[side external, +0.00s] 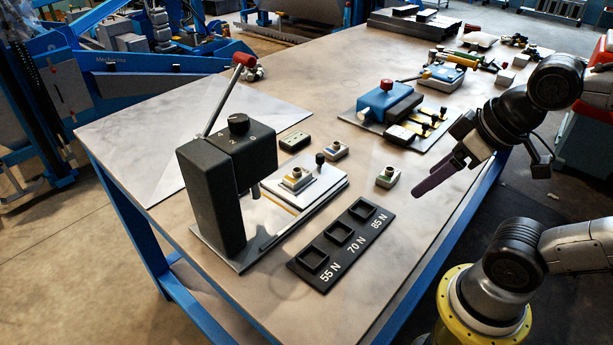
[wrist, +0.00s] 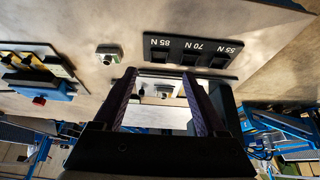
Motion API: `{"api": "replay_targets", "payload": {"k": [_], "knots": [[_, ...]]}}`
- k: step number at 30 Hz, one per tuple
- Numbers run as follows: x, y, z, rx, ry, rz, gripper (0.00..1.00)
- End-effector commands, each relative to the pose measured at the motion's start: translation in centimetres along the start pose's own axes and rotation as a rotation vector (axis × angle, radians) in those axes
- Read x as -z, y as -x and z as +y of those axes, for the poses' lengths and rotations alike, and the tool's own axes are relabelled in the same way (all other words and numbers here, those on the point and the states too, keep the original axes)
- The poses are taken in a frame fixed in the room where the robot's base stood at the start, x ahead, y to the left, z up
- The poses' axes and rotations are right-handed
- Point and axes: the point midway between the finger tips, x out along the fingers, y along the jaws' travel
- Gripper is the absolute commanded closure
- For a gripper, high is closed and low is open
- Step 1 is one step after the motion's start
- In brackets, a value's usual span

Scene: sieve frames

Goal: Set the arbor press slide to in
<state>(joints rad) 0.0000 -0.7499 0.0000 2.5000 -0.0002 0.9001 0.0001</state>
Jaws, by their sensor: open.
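The arbor press (side external: 215,190) is a dark block on a metal base at the near left of the table, with a red-tipped lever and a numbered dial. Its slide (side external: 325,185) is a pale metal plate with a small black knob (side external: 320,158). The plate sits mostly to the right of the press head and carries a small block with a button-like top (side external: 296,177). My gripper (side external: 428,182) is open and empty above the table's right side, apart from the slide. In the wrist view, the slide shows between the fingers (wrist: 165,76), partly hidden by them.
A black tray with three sockets (side external: 322,262), marked 55 N, 70 N and 85 N, lies in front of the slide. A blue fixture (side external: 385,103) stands farther back. Bare tabletop lies between tray and right edge.

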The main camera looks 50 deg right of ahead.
Motion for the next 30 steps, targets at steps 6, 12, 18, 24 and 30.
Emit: {"api": "replay_targets", "payload": {"k": [6,12,18,24,30], "knots": [[0.0,0.0,0.0,0.0,0.0,0.0,0.26],[0.0,0.0,0.0,0.0,0.007,0.0,0.4],[0.5,0.7,-0.5,0.021,0.196,0.003,0.43],[6.4,2.6,-1.6,0.101,0.542,0.007,0.43],[14.8,1.1,-0.5,0.206,0.789,-0.011,0.43]]}}
